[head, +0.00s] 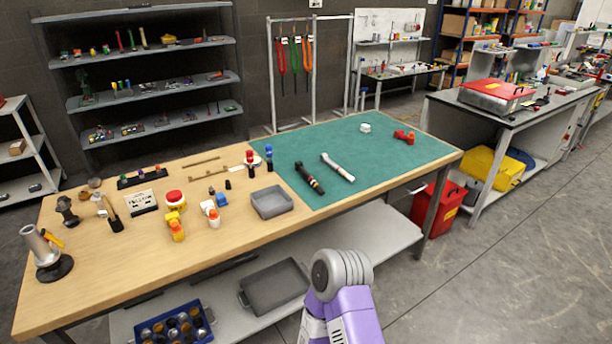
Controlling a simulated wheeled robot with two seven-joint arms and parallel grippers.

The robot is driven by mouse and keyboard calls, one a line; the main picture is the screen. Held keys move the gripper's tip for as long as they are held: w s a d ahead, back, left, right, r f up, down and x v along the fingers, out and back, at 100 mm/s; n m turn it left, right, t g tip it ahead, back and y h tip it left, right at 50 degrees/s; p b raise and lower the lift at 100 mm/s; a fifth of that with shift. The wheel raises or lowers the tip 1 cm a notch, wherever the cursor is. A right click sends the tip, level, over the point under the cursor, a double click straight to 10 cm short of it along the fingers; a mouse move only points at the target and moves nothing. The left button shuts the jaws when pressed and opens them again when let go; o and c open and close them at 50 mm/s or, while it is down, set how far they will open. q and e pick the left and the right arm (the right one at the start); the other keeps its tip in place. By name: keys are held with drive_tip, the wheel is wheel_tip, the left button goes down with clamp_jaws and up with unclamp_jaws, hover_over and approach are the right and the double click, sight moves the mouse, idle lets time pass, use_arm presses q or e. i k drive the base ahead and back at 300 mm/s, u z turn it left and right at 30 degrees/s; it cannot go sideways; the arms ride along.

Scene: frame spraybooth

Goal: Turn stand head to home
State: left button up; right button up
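A small stand on a round black base (54,268) is at the near left corner of the wooden bench. Its head, a grey metal cylinder (40,245), is tilted, leaning up to the left. A short yellow part (53,238) sticks out on the head's right side. Whether this is the task's stand, and any home mark on it, I cannot tell. Neither gripper shows. Only a purple and grey link of one of my arms is in view at the bottom centre, well right of the stand.
The bench (140,262) holds a dark knob-like piece (68,211), a brush (113,221), a label block (143,202), bottles and a grey tray (271,202). A green mat (390,160) carries two rod-shaped tools. The bench front edge is mostly clear.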

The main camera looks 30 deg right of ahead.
sight(47, 255)
drive_tip(key=k, duration=0.5)
drive_tip(key=u, duration=1.4)
drive_tip(key=i, duration=4.95)
drive_tip(key=z, duration=4.35)
